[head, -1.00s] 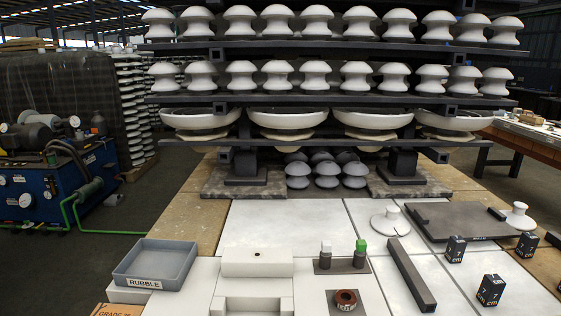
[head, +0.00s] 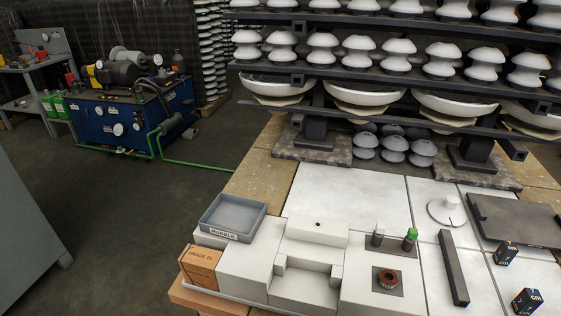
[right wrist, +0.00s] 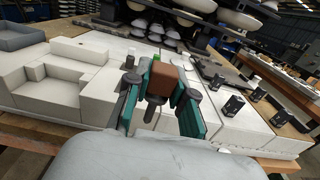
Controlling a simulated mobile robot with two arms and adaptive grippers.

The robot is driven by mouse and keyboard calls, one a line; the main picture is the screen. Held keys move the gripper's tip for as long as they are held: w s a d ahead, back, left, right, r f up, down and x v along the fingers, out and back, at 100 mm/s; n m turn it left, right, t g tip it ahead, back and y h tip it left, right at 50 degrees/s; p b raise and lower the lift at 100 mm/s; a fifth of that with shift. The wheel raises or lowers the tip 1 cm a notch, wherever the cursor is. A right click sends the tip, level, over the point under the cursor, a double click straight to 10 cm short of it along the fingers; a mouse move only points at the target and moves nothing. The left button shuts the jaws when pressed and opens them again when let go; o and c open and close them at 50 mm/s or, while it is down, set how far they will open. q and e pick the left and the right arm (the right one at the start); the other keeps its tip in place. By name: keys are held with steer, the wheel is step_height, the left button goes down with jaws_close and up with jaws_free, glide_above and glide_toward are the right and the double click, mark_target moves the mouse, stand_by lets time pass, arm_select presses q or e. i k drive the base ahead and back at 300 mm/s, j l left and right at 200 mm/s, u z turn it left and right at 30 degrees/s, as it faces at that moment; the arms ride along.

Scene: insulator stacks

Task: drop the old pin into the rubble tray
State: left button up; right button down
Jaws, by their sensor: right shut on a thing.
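The rubble tray (head: 234,213) is a shallow grey open box with a RUBBLE label, at the left of the work table in the head view. Its inside looks empty. A grey box edge, seemingly this tray, shows at the upper left of the right wrist view (right wrist: 14,38). My right gripper (right wrist: 160,95) has teal fingers shut on a brown block-like piece with a dark stem below, seemingly the old pin (right wrist: 164,78). It is held above the table's front edge, well to the right of the tray. My left gripper is in neither current view.
White blocks (head: 317,232) stand right of the tray, and an orange-brown box (head: 200,266) in front of it. A dark plate carries white-topped and green-topped (head: 411,234) pieces. Insulator racks rise behind.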

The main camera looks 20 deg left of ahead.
mark_target(237, 229)
steer(key=i+j, duration=0.1)
steer(key=j, duration=0.5)
steer(key=i+j, duration=0.1)
steer(key=j, duration=0.55)
steer(key=i+j, duration=0.1)
steer(key=j, duration=1.1)
steer(key=i+z, duration=0.05)
steer(key=i, duration=0.05)
